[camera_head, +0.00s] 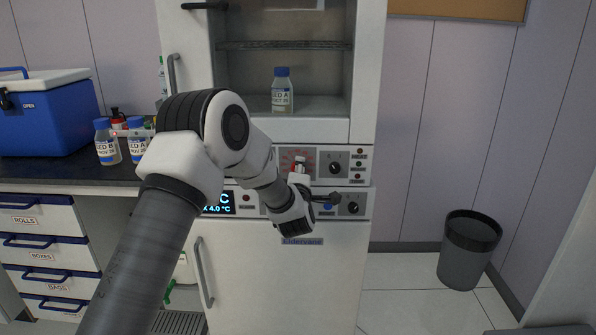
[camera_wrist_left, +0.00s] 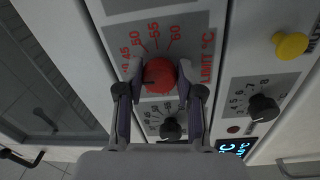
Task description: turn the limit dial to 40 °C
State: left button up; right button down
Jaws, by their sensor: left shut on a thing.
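The limit dial is a red round knob (camera_wrist_left: 159,76) on a grey plate marked "LIMIT °C" in red. The numbers 45, 50, 55 and 60 show around it; the rest of the scale is hidden, and I cannot tell where its pointer stands. My left gripper (camera_wrist_left: 160,84) is shut on the knob, with one finger on each side. In the head view my left gripper (camera_head: 299,172) reaches the panel under the glass-fronted cabinet, and the red dial (camera_head: 300,163) is partly covered. My right gripper is not in view.
Black knobs (camera_wrist_left: 262,108) (camera_wrist_left: 171,129) and a yellow button (camera_wrist_left: 291,46) sit near the dial. A lit display (camera_head: 219,204) is partly behind my arm. A bottle (camera_head: 282,92) stands in the cabinet. A bin (camera_head: 469,248) stands at right on open floor.

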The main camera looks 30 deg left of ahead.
pick_arm(q)
jog(key=o, duration=1.2)
jog(key=shift+f, duration=0.15)
jog(key=shift+c, duration=0.2)
jog(key=shift+s, duration=0.1)
jog(key=v, duration=1.2)
